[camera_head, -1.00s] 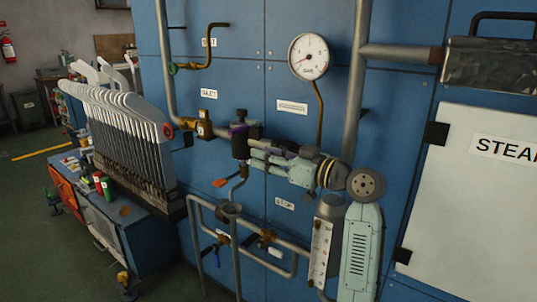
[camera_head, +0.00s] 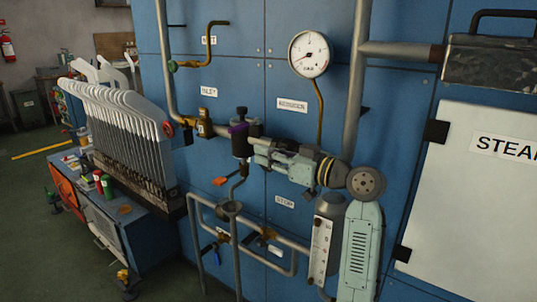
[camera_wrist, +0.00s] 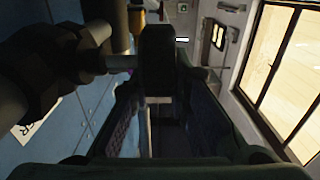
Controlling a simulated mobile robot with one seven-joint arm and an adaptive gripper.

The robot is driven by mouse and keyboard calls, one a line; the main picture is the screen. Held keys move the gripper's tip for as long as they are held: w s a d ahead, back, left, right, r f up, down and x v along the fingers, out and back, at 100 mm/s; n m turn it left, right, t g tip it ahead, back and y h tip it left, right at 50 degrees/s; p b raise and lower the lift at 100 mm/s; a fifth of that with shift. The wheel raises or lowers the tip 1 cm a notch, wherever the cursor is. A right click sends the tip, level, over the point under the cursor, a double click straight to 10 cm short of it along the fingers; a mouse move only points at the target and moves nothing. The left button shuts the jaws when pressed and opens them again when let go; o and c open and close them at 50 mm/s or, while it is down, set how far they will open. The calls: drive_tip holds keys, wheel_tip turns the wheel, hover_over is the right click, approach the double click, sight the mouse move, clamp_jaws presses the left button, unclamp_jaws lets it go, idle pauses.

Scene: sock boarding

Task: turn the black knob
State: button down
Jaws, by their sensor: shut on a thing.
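The black knob (camera_head: 241,111) sits on top of a dark valve body (camera_head: 240,148) in the pipe run on the blue panel. My gripper (camera_head: 246,130) reaches it from the right, its fingers at the valve just below the knob's top. In the wrist view my gripper (camera_wrist: 157,85) has its two dark fingers on either side of a black piece (camera_wrist: 157,55), and it is shut on it. This piece appears to be part of the knob. The fingers partly hide the contact in both views.
A pressure gauge (camera_head: 309,54) hangs above my arm. A brass valve (camera_head: 204,124) is to the left, and an orange lever (camera_head: 221,181) and a looped pipe (camera_head: 297,260) lie below. A thick vertical pipe (camera_head: 355,90) runs close behind my wrist. A rack of white boards (camera_head: 120,125) stands farther left.

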drive_tip(key=shift+f+b, duration=0.2)
drive_tip(key=shift+b, duration=0.3)
drive_tip(key=shift+s+d+f+t+y+b, duration=0.15)
drive_tip(key=shift+t+y+b, duration=0.3)
drive_tip(key=shift+b, duration=0.75)
drive_tip(key=y+b, duration=0.1)
drive_tip(key=b, duration=0.1)
drive_tip(key=t+y+b, duration=0.1)
drive_tip(key=b, duration=0.2)
drive_tip(key=shift+f, duration=0.25)
drive_tip(key=t+y+b, duration=0.1)
drive_tip(key=b, duration=0.1)
drive_tip(key=y+b, duration=0.1)
drive_tip(key=b, duration=0.2)
drive_tip(key=shift+s+d+r+t+b, duration=0.1)
drive_tip(key=shift+s+d+t+b, duration=0.1)
drive_tip(key=shift+t+b, duration=0.15)
drive_tip(key=shift+d+r+t+y+b, duration=0.15)
drive_tip(key=shift+t+y+b, duration=0.25)
drive_tip(key=shift+b, duration=0.65)
drive_tip(key=shift+r, duration=0.2)
drive_tip(key=c, duration=1.5)
unclamp_jaws()
drive_tip(key=shift+f, duration=0.1)
